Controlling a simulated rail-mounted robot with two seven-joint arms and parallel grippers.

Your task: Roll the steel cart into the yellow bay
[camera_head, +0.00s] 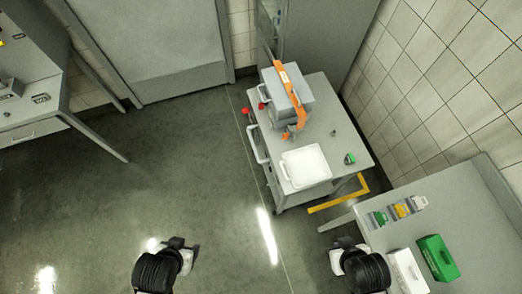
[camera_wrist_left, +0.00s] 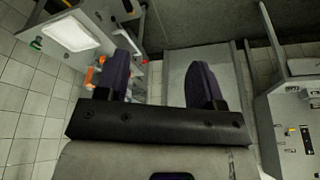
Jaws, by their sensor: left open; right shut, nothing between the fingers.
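The steel cart (camera_head: 335,115) stands right of centre in the head view, with push handles on its left side. Yellow floor tape (camera_head: 345,197) forms a corner beyond the cart's lower right edge; the rest of the bay marking is hidden or not visible. My left gripper (camera_head: 186,250) is low in the head view, over open floor left of the cart and apart from it. Its two fingers stand apart and empty in the left wrist view (camera_wrist_left: 160,72). My right gripper (camera_head: 345,248) is shut and empty, near the side table and apart from the cart.
A white tray (camera_head: 306,166), a grey box (camera_head: 288,97) with an orange strap and small items sit on the cart. A side table (camera_head: 455,200) at right holds a green box (camera_head: 437,257) and a white box (camera_head: 408,272). Tiled wall stands right; floor left is clear.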

